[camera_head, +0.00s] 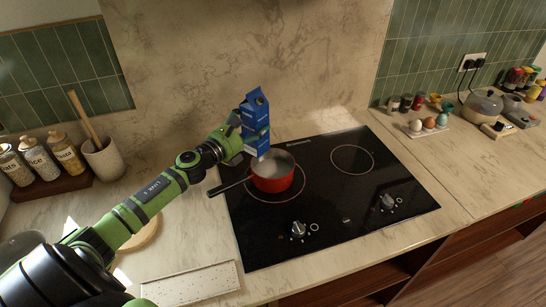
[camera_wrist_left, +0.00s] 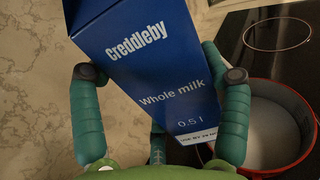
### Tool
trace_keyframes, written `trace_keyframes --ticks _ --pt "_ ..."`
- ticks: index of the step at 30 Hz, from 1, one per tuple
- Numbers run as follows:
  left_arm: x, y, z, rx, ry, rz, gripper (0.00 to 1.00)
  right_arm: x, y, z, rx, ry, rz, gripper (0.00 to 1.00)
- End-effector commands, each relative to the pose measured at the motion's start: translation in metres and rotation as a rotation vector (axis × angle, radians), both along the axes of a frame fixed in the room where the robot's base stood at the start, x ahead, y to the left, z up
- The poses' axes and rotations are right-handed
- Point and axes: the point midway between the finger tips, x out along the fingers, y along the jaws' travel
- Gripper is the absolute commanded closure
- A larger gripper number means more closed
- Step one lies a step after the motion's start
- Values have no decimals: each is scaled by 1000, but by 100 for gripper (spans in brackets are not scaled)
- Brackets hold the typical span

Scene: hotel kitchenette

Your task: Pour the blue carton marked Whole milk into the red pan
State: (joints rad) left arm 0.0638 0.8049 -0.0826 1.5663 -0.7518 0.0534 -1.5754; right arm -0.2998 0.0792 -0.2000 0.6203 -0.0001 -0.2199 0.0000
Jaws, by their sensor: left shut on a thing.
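The blue Whole milk carton (camera_head: 256,118) is held above the back left of the hob, near the red pan. Its printed side fills the middle of the left wrist view (camera_wrist_left: 160,75). My left gripper (camera_head: 234,128) is shut on the carton, with a finger on each side of it in the wrist view (camera_wrist_left: 160,85). The carton looks roughly upright in the head view. The red pan (camera_head: 273,184) stands on the left burner with its dark handle pointing left. White contents show inside it in the wrist view (camera_wrist_left: 270,130). My right gripper is not in view.
The black hob (camera_head: 340,215) has a free right burner (camera_head: 351,159) and knobs at its front. Bottles (camera_head: 67,153) and a utensil crock (camera_head: 103,158) stand left. Eggs in a holder (camera_head: 428,127), jars and a lidded pot (camera_head: 482,107) stand right.

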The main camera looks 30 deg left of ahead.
Motion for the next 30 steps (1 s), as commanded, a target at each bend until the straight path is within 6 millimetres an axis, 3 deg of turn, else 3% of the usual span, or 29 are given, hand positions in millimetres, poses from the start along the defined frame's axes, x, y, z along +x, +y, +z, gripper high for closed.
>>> trace_keyframes --ticks 5,17,27,30 --pt "0 0 3 5 -2 0 73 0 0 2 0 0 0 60" --pt "0 1 40 7 -2 0 73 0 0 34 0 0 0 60" --pt "0 0 39 7 -2 0 73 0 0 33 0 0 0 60" --pt "-4 -8 35 6 0 -4 73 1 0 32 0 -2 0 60"
